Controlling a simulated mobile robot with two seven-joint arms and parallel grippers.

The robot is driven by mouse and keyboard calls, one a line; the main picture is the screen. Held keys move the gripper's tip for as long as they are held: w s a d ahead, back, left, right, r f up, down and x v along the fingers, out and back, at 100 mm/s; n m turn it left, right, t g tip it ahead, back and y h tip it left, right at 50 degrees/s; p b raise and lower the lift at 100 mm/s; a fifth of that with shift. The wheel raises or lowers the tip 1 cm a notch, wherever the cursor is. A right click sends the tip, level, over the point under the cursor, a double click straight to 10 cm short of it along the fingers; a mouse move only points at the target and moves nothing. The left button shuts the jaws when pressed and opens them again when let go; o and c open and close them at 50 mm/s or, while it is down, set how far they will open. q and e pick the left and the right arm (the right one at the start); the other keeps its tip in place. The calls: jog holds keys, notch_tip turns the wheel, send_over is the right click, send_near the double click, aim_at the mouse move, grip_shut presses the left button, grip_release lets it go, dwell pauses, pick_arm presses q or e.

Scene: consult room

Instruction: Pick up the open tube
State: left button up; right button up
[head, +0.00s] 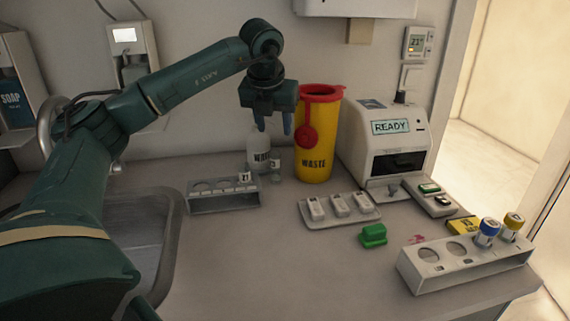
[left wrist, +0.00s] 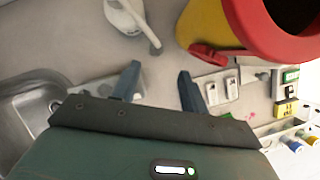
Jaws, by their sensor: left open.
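A small clear tube (head: 275,164) with a dark marking stands on the counter beside a white bottle (head: 258,150); I cannot make out whether its top is open. Another small labelled piece (head: 244,177) shows at the right end of the grey rack (head: 222,203). My left gripper (head: 274,123) points down above the bottle and clear tube, with its fingers apart and nothing between them. In the left wrist view the open fingers (left wrist: 159,84) show over the counter, the bottle (left wrist: 127,14) is beyond them, and no tube is clear. My right gripper is not in view.
A yellow waste bin (head: 314,145) with a red rim stands right of the gripper. Farther right are a white machine (head: 383,137) reading READY, a tray of small white pieces (head: 339,211), a green block (head: 373,236), and a rack (head: 465,262) with blue- and yellow-capped tubes. A sink is left.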

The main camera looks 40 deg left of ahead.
pick_arm(q)
jog(key=x, duration=0.6)
jog(key=p, duration=0.1)
send_over(277, 181)
jog(key=x, duration=0.4)
jog(key=s+x, duration=0.1)
jog(key=x, duration=0.1)
jog(key=shift+d+f, duration=0.1)
jog(key=shift+f, duration=0.05)
grip_shut()
